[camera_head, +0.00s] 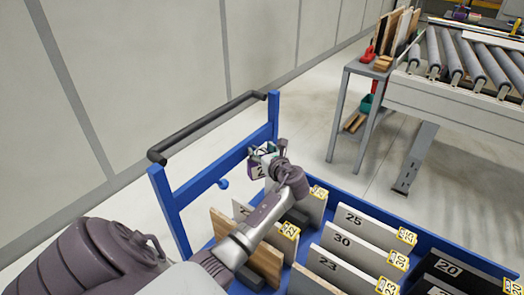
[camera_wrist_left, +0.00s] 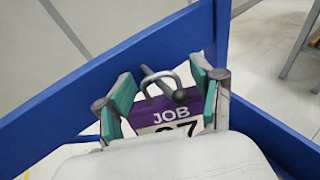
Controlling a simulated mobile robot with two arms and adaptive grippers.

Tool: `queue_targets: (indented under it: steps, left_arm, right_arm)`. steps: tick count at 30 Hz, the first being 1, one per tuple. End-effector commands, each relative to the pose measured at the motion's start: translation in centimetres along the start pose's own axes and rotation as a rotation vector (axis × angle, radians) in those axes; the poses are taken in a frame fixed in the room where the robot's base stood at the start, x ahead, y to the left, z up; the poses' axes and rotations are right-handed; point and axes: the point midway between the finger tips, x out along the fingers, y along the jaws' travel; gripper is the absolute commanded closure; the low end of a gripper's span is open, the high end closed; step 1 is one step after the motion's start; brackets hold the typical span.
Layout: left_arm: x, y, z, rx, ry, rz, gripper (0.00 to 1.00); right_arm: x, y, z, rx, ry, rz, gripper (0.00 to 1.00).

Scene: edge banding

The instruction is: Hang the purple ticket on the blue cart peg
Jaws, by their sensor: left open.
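The purple ticket (camera_wrist_left: 172,112) has white "JOB" lettering and a partly hidden number on a white panel. In the left wrist view it is upright at the cart's blue rail, with a grey metal loop (camera_wrist_left: 160,79) at its top. A dark ball-ended peg (camera_wrist_left: 180,97) shows at the loop's right side; I cannot tell whether the loop is around its stem. My left gripper (camera_wrist_left: 163,82) is open, its teal-padded fingers on either side of the loop, apart from it. In the head view the gripper (camera_head: 266,153) is at the cart's end frame, the ticket (camera_head: 257,170) just below.
Numbered boards (camera_head: 345,240) with yellow tags stand in the cart below my arm. A black handle (camera_head: 205,128) tops the end frame. A roller conveyor (camera_head: 465,60) stands back right.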

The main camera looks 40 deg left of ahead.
Motion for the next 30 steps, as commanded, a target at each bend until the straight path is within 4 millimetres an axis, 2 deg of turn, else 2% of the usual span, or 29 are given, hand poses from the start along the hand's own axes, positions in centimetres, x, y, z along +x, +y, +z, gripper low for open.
queue_targets:
  steps: [5, 15, 21, 30]
  left_arm:
    - [-1.2, -0.1, 0.0, -0.001, -0.001, -0.002, 0.33]
    - [-8.1, -0.1, -0.1, -0.002, 0.001, -0.003, 0.33]
    - [-11.1, -0.1, -0.1, 0.000, 0.001, -0.002, 0.33]
    - [-12.1, 0.0, 0.0, 0.000, 0.000, 0.001, 0.33]
  right_arm:
    - [0.0, 0.2, 0.0, -0.001, 0.000, 0.002, 0.60]
    - [0.0, 0.0, 0.0, 0.000, 0.000, 0.000, 0.60]
    - [0.0, 0.0, 0.0, 0.000, 0.000, 0.000, 0.60]
    - [0.0, 0.0, 0.0, 0.000, 0.000, 0.000, 0.60]
